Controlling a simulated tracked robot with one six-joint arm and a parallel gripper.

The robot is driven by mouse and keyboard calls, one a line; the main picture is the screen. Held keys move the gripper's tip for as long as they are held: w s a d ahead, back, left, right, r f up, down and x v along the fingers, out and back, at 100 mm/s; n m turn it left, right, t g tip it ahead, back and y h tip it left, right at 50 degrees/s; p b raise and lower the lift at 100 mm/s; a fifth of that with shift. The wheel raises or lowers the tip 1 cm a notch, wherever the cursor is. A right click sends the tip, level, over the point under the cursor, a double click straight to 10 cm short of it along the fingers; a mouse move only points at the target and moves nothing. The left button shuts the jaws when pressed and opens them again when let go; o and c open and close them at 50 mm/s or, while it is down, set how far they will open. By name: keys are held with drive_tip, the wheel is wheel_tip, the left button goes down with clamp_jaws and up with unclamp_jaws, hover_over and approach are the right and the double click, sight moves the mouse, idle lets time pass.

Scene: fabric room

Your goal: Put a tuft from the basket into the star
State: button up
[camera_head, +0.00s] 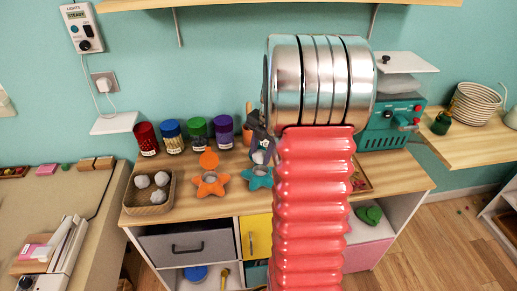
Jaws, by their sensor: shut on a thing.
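The basket (131,201) is a wooden tray at the left of the worktop, with three pale tufts (162,179) in it. An orange star (210,187) with a greyish round centre stands right of it. A teal star (256,182) stands further right, partly hidden by my red arm. My dark gripper (261,147) is above the teal star, shut on a small pale tuft (260,157). The arm hides part of the gripper. I cannot tell whether the tuft touches the teal star.
An orange disc (209,159) is behind the orange star. Several coloured jars (171,136) stand along the back of the worktop. A green machine (388,128) is at the right. The front strip of worktop (190,207) is clear.

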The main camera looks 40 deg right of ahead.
sight(261, 162)
drive_tip(key=shift+f, duration=2.15)
drive_tip(key=o, duration=0.7)
drive_tip(key=shift+r, duration=0.1)
drive_tip(key=s+r, duration=0.1)
drive_tip(key=r, duration=0.8)
drive_tip(key=s+r, duration=0.1)
drive_tip(key=r, duration=0.3)
drive_tip(key=shift+s+d+r, duration=0.15)
drive_tip(key=shift+s+d, duration=0.1)
drive_tip(key=shift+s, duration=0.05)
